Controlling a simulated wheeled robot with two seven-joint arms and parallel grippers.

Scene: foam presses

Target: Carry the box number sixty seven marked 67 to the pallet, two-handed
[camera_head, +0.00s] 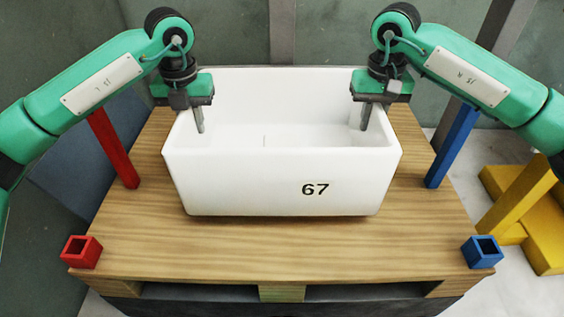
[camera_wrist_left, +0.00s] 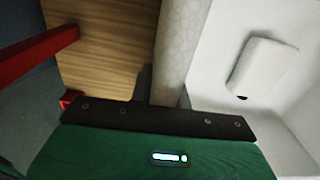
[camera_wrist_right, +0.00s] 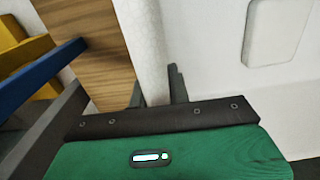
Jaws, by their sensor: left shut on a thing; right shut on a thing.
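The white open box marked 67 (camera_head: 270,185) is upright over the wooden pallet (camera_head: 200,240), near its middle. Whether its base touches the boards I cannot tell. My left gripper (camera_head: 198,118) is shut on the box's left wall, one finger showing inside. My right gripper (camera_head: 365,115) is shut on its right wall in the same way. The left wrist view shows the box wall (camera_wrist_left: 183,50) at the left gripper, with the fingertips mostly hidden. The right wrist view shows the wall (camera_wrist_right: 145,40) at the right gripper. The box looks empty.
Red posts stand at the pallet's left, one upright (camera_head: 115,150) and a short front-corner one (camera_head: 81,251). Blue posts stand at the right, one upright (camera_head: 452,145) and a short front one (camera_head: 482,251). A yellow structure (camera_head: 525,205) stands on the floor further right.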

